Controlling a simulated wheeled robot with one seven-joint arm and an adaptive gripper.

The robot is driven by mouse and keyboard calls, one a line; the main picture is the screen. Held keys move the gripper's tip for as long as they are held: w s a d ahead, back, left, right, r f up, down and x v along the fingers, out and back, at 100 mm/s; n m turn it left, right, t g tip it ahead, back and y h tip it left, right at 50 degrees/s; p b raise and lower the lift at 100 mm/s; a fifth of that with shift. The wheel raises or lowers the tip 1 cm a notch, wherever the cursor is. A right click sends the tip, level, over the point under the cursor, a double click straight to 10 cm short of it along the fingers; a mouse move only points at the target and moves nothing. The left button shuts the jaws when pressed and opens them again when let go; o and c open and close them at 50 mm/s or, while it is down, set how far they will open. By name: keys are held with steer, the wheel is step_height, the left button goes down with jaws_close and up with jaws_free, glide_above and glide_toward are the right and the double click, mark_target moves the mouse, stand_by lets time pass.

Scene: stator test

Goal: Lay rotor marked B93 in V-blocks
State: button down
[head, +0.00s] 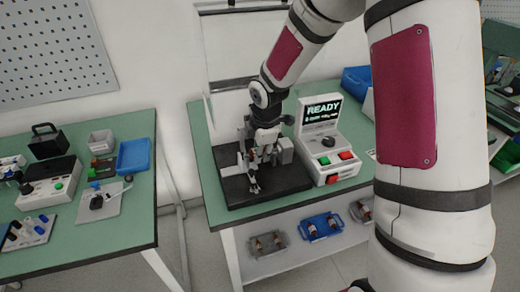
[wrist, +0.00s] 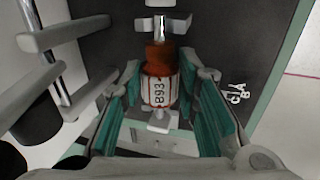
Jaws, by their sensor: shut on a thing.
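The rotor marked B93 (wrist: 160,92) shows in the wrist view, with a white label band and an orange-brown section. It lies between the teal-padded fingers of my gripper (wrist: 167,82), which is shut on it. The rotor's shaft points at a pale V-block (wrist: 165,24) at the top of the view. I cannot tell whether the shaft rests in the blocks. In the head view my gripper (head: 257,168) is low over the black test base (head: 275,193), and it hides the rotor.
A tester (head: 328,140) with a READY screen and coloured buttons stands right of the base. Trays with rotors, one of them blue (head: 321,227), sit on the shelf below. A left table (head: 110,226) holds a control box, bins and fixtures. Grey posts (wrist: 45,40) stand close left of my gripper.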

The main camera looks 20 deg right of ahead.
steer(key=c, duration=1.2)
jaws_free()
steer(key=shift+o, duration=0.2)
steer(key=v, duration=1.2)
